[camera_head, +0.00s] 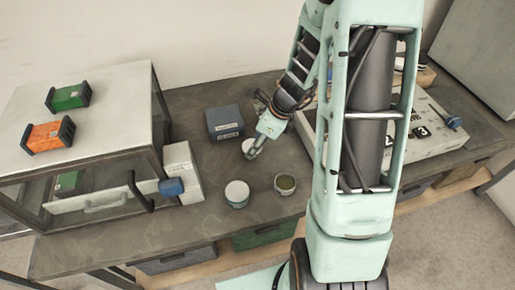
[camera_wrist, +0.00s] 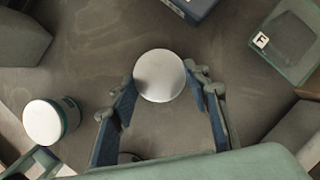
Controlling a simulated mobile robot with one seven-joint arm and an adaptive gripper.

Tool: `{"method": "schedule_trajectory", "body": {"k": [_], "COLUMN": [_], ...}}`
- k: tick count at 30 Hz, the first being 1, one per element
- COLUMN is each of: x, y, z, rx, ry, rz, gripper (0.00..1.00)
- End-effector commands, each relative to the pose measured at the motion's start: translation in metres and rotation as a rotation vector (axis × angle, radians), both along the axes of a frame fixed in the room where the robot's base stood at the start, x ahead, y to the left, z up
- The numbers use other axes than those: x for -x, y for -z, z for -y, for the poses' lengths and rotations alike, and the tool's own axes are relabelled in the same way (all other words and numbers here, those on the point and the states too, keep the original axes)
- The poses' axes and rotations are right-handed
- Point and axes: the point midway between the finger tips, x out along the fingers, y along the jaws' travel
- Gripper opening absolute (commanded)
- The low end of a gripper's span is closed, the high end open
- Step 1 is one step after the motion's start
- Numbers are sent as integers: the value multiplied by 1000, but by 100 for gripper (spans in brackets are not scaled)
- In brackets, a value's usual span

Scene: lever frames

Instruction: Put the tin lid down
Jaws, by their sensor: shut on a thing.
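My gripper (camera_head: 253,153) reaches down over the middle of the bench. In the wrist view its two blue-padded fingers (camera_wrist: 161,78) are on either side of a round, pale metal tin lid (camera_wrist: 160,74), and it is shut on it. In the head view the lid (camera_head: 247,146) shows partly behind the fingers. It lies flat, close to the bench top; I cannot tell whether it touches. An open tin (camera_head: 285,185) with a greenish inside stands nearer the front. A tin with a white top (camera_head: 237,192) stands left of it and shows in the wrist view (camera_wrist: 45,122).
A blue box (camera_head: 224,122) stands behind the lid. A glass-fronted cabinet (camera_head: 85,120) with green and orange blocks on top fills the left. A numbered grey panel (camera_head: 430,140) is at the right, partly behind my arm. Bare bench (camera_head: 195,225) lies in front.

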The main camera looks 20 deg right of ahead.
Motion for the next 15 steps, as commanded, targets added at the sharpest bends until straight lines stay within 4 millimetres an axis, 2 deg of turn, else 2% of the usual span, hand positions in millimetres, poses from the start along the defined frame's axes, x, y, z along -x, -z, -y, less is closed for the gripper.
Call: {"method": "schedule_trajectory", "body": {"k": [1,3,15], "x": [0,0,0], "y": [12,15,18], "z": [-2,-4,-4], "rx": [-1,-1,0], "ry": [0,0,1], "rz": [1,1,0], "gripper": [27,27,27]}}
